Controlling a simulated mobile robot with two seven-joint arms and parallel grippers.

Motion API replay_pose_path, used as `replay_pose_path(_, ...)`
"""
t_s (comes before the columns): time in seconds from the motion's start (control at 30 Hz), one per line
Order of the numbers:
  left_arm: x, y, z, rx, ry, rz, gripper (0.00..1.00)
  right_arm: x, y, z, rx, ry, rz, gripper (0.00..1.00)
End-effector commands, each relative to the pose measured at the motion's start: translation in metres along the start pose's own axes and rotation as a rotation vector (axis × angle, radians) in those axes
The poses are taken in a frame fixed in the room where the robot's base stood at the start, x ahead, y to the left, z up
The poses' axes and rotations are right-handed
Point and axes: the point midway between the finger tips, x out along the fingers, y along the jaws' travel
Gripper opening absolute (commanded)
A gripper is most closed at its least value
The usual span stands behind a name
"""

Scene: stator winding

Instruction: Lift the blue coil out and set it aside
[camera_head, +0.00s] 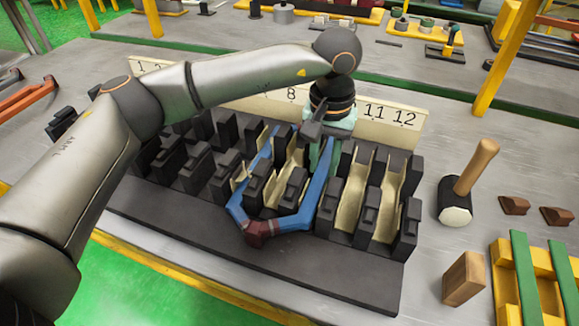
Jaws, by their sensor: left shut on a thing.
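The blue coil (321,183) lies in the dark stator (250,257), with a maroon wrapped end (261,233) at the front. Its two blue legs run back between the black teeth; one or two teeth stand between the legs. My left gripper (322,150) reaches down over the coil's right leg, near the back of the stator, and is shut on it. My left arm hides the far end of the coil and part of the stator. My right gripper is not in view.
A number strip (390,112) stands behind the stator. Cream-lined slots (391,205) lie to the right. A mallet (466,185), a wooden block (464,278), brown wedges (515,205) and a yellow rack with green bars (505,285) are on the right. Grey table is clear between them.

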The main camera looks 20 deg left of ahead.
Motion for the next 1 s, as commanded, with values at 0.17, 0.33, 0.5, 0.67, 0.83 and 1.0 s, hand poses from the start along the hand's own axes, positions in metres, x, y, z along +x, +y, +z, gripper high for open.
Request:
replay_pose_path(0.17, -0.001, 0.0, 0.0, 0.0, 0.001, 0.001, 0.0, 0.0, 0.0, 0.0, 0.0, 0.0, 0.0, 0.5)
replay_pose_path(0.33, -0.001, 0.0, 0.0, 0.0, 0.001, 0.001, 0.0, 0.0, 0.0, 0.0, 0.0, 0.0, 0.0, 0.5)
replay_pose_path(0.5, -0.002, 0.0, 0.0, 0.0, 0.002, 0.001, 0.0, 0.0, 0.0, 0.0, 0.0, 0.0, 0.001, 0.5)
replay_pose_path(0.67, -0.002, 0.0, 0.0, 0.0, 0.002, 0.001, 0.0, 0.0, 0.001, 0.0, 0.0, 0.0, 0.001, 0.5)
replay_pose_path(0.83, -0.01, 0.0, -0.001, 0.0, 0.003, 0.001, 0.0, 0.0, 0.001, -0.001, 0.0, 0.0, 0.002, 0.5)
replay_pose_path(1.0, -0.032, 0.001, -0.001, 0.0, 0.005, 0.002, 0.0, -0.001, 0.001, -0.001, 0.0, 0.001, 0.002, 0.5)
